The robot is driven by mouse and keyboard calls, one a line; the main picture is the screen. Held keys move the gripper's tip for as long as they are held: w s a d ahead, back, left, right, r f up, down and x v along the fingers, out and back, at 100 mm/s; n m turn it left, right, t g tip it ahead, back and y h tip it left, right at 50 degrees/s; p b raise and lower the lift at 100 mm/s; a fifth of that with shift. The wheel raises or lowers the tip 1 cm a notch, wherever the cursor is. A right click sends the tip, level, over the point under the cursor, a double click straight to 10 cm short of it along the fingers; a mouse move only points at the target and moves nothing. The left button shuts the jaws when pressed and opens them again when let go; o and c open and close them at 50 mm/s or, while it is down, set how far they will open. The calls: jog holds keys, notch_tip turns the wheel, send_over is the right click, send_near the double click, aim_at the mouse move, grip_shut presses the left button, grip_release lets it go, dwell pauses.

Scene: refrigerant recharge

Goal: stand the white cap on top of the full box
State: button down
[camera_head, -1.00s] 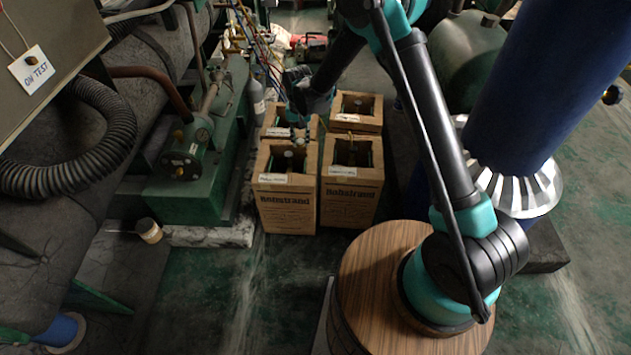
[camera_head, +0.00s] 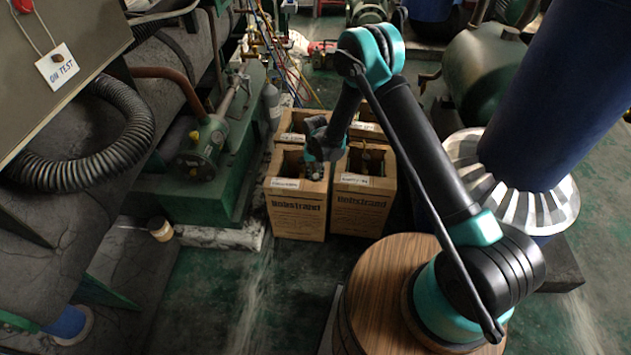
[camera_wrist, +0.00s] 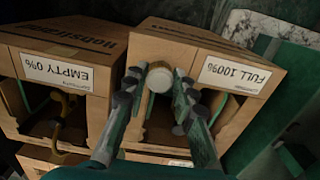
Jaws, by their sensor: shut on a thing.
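The full box (camera_head: 297,215) is the front-left brown carton, with an open top. In the wrist view, the full box (camera_wrist: 195,46) bears a "FULL 100%" label (camera_wrist: 235,74). My gripper (camera_wrist: 159,86) is shut on the white cap (camera_wrist: 159,78), a small round piece with a pale face, between its fingertips. The cap shows over the opening near the labelled edge; I cannot tell whether it touches the box. In the head view my gripper (camera_head: 315,170) is over the front-left box, and the cap cannot be made out there.
The empty box (camera_head: 361,207), labelled "EMPTY 0%" in the wrist view, stands directly right of the full box. More cartons (camera_head: 368,133) stand close behind. Green machinery (camera_head: 203,160) is to the left. A small tan-and-white container (camera_head: 160,229) sits at left.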

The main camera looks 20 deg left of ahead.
aim_at(315, 186)
jog(key=shift+f, duration=1.9)
jog(key=shift+f, duration=0.1)
jog(key=c, duration=1.2)
grip_release()
